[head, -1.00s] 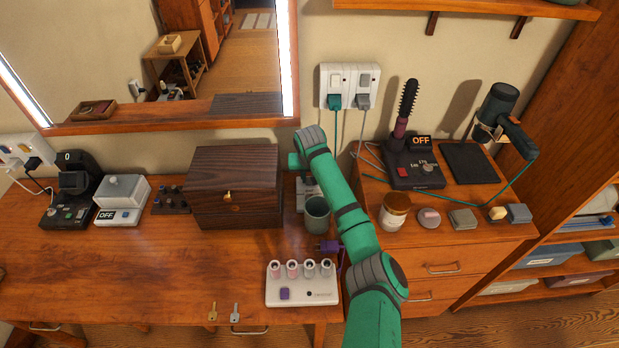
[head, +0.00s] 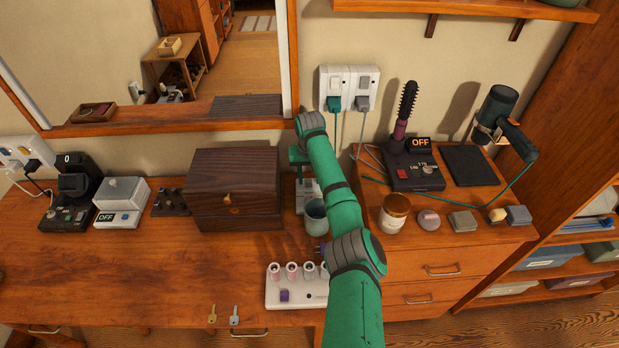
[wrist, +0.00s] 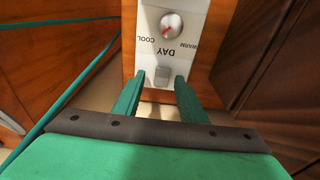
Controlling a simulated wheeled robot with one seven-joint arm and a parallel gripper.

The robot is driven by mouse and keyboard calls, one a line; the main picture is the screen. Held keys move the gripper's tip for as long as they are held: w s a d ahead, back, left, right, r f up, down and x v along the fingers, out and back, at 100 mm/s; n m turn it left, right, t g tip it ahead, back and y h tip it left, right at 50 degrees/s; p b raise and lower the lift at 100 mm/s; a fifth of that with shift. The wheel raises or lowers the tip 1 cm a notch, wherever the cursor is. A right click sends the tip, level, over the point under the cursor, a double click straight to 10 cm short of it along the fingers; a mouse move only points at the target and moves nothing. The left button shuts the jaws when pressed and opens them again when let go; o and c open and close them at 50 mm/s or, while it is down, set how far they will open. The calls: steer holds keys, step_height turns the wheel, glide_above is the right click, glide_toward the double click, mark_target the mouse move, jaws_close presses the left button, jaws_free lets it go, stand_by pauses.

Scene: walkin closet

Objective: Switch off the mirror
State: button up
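The mirror (head: 215,60) hangs on the back wall in a wooden frame. Its side light strips (head: 287,60) look grey and unlit. In the wrist view, a white control panel (wrist: 195,45) on wood carries a red-marked round dial (wrist: 173,28), the words COOL, WARM and DAY upside down, and a small grey switch (wrist: 162,74). My gripper (wrist: 160,82) has its two green fingers apart, at the panel's lower end near the switch, with nothing held between them. Whether a finger touches the switch I cannot tell. In the head view my arm partly hides the gripper (head: 300,158).
A dark wooden box (head: 235,185) stands left of my arm, and a grey-green cup (head: 315,214) stands close beside it. Wall sockets with plugs (head: 348,88) are to the right. The front left of the wooden desk (head: 130,275) is mostly clear.

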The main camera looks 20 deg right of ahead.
steer(key=shift+a, duration=0.1)
step_height(320, 180, up, 11)
steer(key=s, duration=0.1)
steer(key=shift+s+a+f, duration=0.15)
steer(key=shift+a, duration=0.05)
stand_by(0.4)
